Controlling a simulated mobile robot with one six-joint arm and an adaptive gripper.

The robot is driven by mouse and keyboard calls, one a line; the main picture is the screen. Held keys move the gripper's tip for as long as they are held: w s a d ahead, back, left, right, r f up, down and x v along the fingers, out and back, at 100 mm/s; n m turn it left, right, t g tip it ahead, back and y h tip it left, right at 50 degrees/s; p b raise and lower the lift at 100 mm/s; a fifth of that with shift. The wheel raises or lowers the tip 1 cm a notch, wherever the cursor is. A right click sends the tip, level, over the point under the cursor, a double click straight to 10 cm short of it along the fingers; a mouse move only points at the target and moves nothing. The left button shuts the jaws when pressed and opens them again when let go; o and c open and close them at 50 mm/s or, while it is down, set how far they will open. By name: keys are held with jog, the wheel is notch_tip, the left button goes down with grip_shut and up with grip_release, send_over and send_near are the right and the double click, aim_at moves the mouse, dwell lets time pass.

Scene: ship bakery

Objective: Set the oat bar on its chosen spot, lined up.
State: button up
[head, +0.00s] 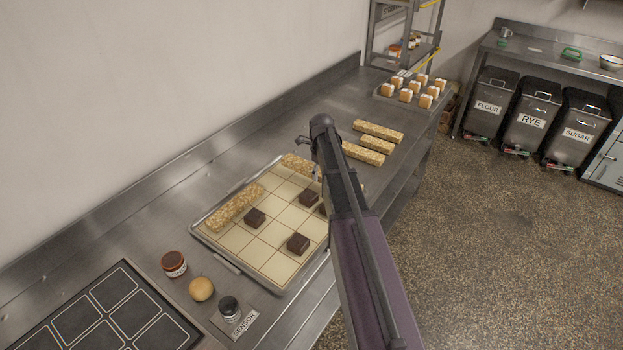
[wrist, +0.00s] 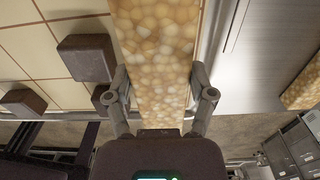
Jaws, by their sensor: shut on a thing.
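My gripper (wrist: 158,88) is shut on an oat bar (wrist: 158,45), with one finger on each long side. In the wrist view the bar runs away from me beside the cream grid of the tray (wrist: 20,45). Another oat bar (head: 235,208) lies along the tray's left edge.
Several dark brown blocks (head: 298,243) sit on the grid. Three oat bars (head: 378,131) lie on the counter beyond my arm, near a tray of small cakes (head: 408,95).

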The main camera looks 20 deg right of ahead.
aim_at(313, 183)
jog(key=shift+w+a, duration=0.5)
jog(key=shift+w, duration=0.35)
jog(key=shift+f, duration=0.1)
jog(key=shift+w+a, duration=0.25)
jog(key=shift+w, duration=0.3)
notch_tip(313, 183, down, 4)
jog(key=b, duration=0.3)
jog(key=shift+a+b, duration=0.1)
jog(key=shift+b, duration=0.3)
jog(key=o, duration=1.3)
jog(key=shift+c, duration=0.2)
jog(key=shift+r, duration=0.25)
notch_tip(313, 183, up, 12)
jog(key=p, duration=1.2)
